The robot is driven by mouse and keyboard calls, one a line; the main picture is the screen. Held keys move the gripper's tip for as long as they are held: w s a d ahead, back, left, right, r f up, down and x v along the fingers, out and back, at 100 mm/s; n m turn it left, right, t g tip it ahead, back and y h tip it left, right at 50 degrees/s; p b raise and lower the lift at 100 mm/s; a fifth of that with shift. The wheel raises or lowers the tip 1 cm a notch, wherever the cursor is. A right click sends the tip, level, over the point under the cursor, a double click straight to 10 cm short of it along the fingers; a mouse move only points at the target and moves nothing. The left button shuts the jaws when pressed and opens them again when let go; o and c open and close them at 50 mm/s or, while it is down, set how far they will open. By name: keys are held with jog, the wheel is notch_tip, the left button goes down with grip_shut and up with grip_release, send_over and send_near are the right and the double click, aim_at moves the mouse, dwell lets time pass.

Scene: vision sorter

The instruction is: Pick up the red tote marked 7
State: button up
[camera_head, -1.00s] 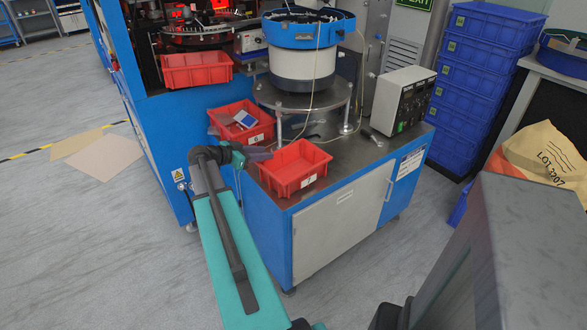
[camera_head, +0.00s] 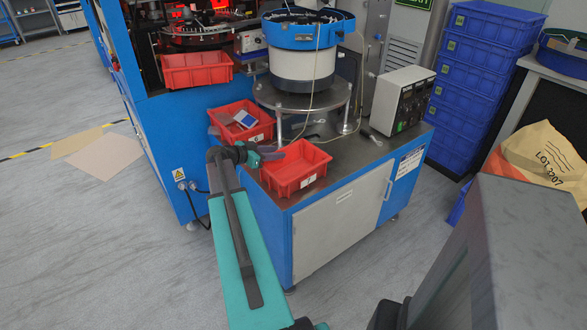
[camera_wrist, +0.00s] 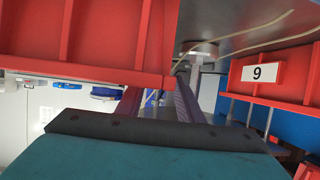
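The red tote marked 7 (camera_head: 305,182) sits upright on the bench top at its front left corner in the head view. It looks empty. My gripper (camera_head: 272,154) is at its left wall, with the fingers over or against the rim; contact cannot be told. In the wrist view, which looks upside down, a red ribbed wall (camera_wrist: 90,35), probably this tote's, fills the upper left. My two fingers (camera_wrist: 156,100) stand apart there with a gap between them, near that wall's edge. Whether the rim lies between them is hidden.
Another red tote (camera_head: 240,122), holding a small blue and white item, stands just behind; its label (camera_wrist: 264,72) reads inverted, likely 6. A third red tote (camera_head: 197,70) sits farther back. A blue-rimmed bowl feeder (camera_head: 303,65) and control box (camera_head: 402,100) occupy the bench behind and right.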

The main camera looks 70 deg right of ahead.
jog(key=shift+p+x, duration=0.4)
jog(key=shift+x, duration=1.4)
jog(key=shift+r, duration=0.1)
jog(key=shift+c, duration=0.3)
grip_shut()
